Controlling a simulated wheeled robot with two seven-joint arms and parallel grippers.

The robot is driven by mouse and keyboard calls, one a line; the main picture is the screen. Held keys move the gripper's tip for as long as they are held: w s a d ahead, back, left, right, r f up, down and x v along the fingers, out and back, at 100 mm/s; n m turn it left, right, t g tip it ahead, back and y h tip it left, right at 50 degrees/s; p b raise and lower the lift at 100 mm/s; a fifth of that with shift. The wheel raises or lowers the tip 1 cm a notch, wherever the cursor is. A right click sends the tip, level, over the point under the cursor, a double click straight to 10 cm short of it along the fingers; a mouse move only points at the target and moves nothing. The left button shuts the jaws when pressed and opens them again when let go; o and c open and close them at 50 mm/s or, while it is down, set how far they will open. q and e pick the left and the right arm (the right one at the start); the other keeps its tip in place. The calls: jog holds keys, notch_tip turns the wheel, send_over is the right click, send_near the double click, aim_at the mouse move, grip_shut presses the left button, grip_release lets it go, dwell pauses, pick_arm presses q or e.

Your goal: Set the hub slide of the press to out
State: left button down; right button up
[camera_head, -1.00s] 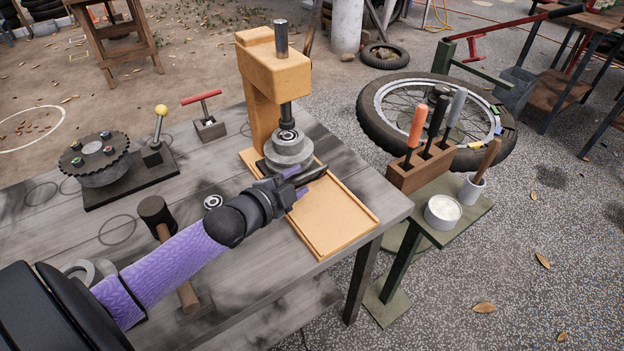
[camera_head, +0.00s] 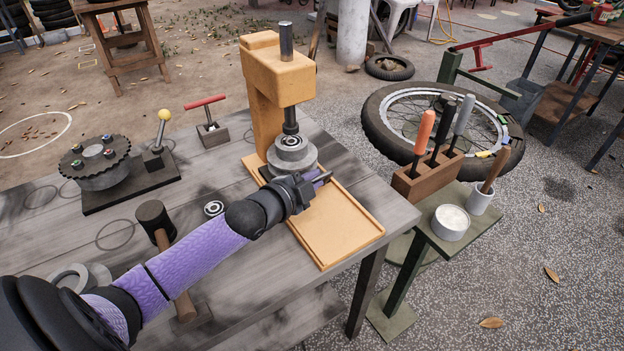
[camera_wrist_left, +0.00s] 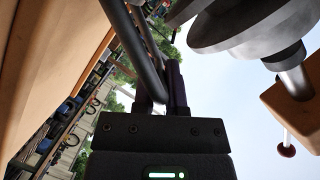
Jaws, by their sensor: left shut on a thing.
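The press (camera_head: 278,75) is an orange-yellow frame with a steel ram, standing at the table's far right corner. A grey hub (camera_head: 291,155) sits under the ram, with a ring-shaped bearing on top. It is at the back of the press's flat, rimmed base (camera_head: 345,232), whose front is bare. My left gripper (camera_head: 318,182) is low in front of the hub, shut on the slide's dark handle, mostly hidden by the gripper. In the left wrist view the dark handle bar (camera_wrist_left: 146,62) runs to the fingers, and the hub (camera_wrist_left: 262,28) is overhead. My right gripper is not in view.
A mallet (camera_head: 160,235) and a loose bearing (camera_head: 213,208) lie near my left arm. A toothed-disc fixture (camera_head: 97,163) and a red-handled tool (camera_head: 208,122) stand farther left. A screwdriver block (camera_head: 428,178) and white pot (camera_head: 450,223) stand right, beyond the table edge.

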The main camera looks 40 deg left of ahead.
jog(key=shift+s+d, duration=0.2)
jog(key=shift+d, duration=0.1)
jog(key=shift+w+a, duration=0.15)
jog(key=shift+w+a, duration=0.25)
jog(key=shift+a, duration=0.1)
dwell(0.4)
